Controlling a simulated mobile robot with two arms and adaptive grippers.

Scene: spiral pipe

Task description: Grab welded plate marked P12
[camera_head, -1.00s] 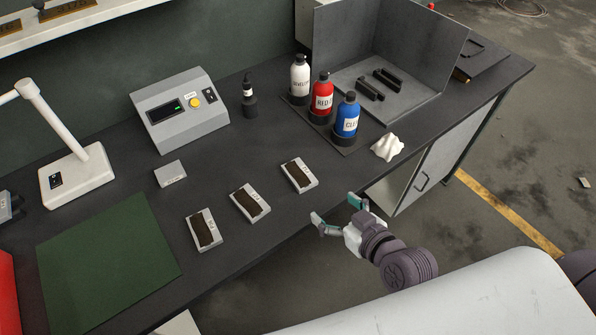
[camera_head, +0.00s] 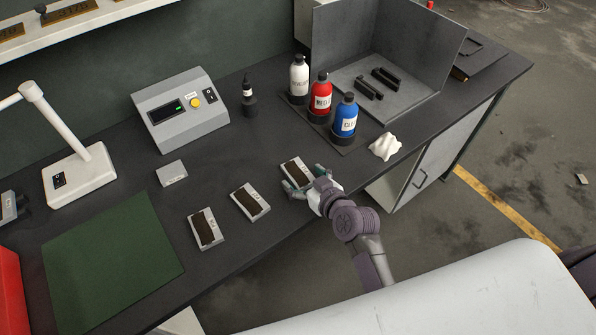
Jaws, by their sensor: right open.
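Three small light-grey welded plates with dark bands lie in a slanted row on the dark bench: the left plate (camera_head: 207,229), the middle plate (camera_head: 250,201) and the right plate (camera_head: 295,172). Their markings are too small to read, so I cannot tell which is P12. My right gripper (camera_head: 299,188) is open at the near edge of the right plate, its fingers on either side of that end. I cannot tell whether they touch it. My left gripper is not in view.
White (camera_head: 299,76), red (camera_head: 320,96) and blue (camera_head: 345,117) bottles stand behind the right plate, with a crumpled white cloth (camera_head: 385,147) to their right. A grey control box (camera_head: 180,108), a small grey block (camera_head: 172,173) and a green mat (camera_head: 112,262) lie left.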

